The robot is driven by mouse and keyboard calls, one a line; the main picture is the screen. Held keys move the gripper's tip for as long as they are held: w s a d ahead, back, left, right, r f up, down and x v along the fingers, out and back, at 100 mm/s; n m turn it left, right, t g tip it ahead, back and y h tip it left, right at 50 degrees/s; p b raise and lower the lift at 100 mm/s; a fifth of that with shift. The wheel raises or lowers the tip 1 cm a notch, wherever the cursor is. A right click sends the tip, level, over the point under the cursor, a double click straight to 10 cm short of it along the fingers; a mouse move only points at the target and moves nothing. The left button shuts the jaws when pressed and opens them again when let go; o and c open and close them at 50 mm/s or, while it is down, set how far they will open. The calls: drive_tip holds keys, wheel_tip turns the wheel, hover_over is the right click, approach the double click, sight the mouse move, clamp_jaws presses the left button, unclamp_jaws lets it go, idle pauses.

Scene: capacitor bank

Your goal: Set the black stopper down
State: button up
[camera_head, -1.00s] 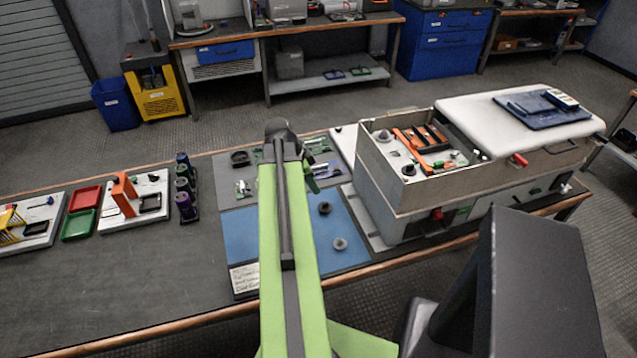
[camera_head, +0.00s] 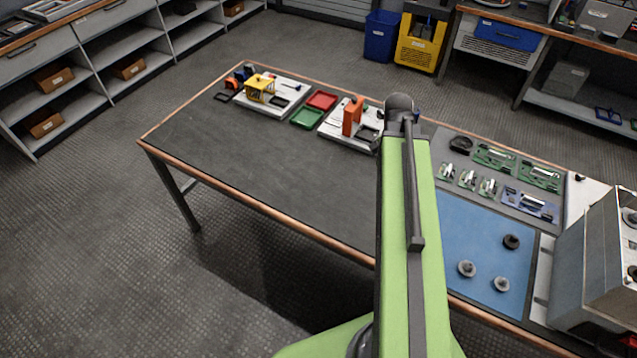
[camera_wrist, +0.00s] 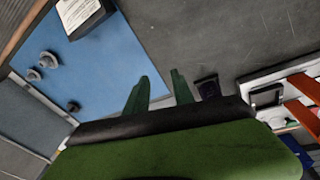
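The black stopper (camera_head: 511,241) stands on the blue mat (camera_head: 452,222) in the head view, behind two grey stoppers, one of them at the left (camera_head: 466,268) and one nearer the front (camera_head: 501,284). In the wrist view the black stopper (camera_wrist: 72,106) is small and dark near the mat's edge, left of my fingers. My gripper (camera_wrist: 160,80) has its two green fingers apart, with nothing visible between them. It points down over the border of the blue mat and the dark table. In the head view my arm hides the gripper.
The grey machine box (camera_head: 597,262) stands right of the mat. Small green boards (camera_head: 495,158) and a black ring-like part (camera_head: 461,143) lie behind it. A green tray (camera_head: 307,118), a red tray (camera_head: 322,100) and an orange part (camera_head: 352,116) are farther left. The table's left (camera_head: 250,165) is clear.

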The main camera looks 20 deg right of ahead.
drive_tip(key=w+a+n, duration=0.2)
drive_tip(key=a+n, duration=0.2)
drive_tip(key=a, duration=0.6)
drive_tip(key=w+a+n+y, duration=0.1)
drive_tip(key=a+n, duration=0.3)
drive_tip(key=a, duration=0.6)
drive_tip(key=w+a+n+y, duration=0.1)
drive_tip(key=w+a+n, duration=0.2)
drive_tip(key=a, duration=0.7)
drive_tip(key=shift+f+n+t, duration=0.2)
drive_tip(key=shift+n+t, duration=0.1)
drive_tip(key=shift+n, duration=0.8)
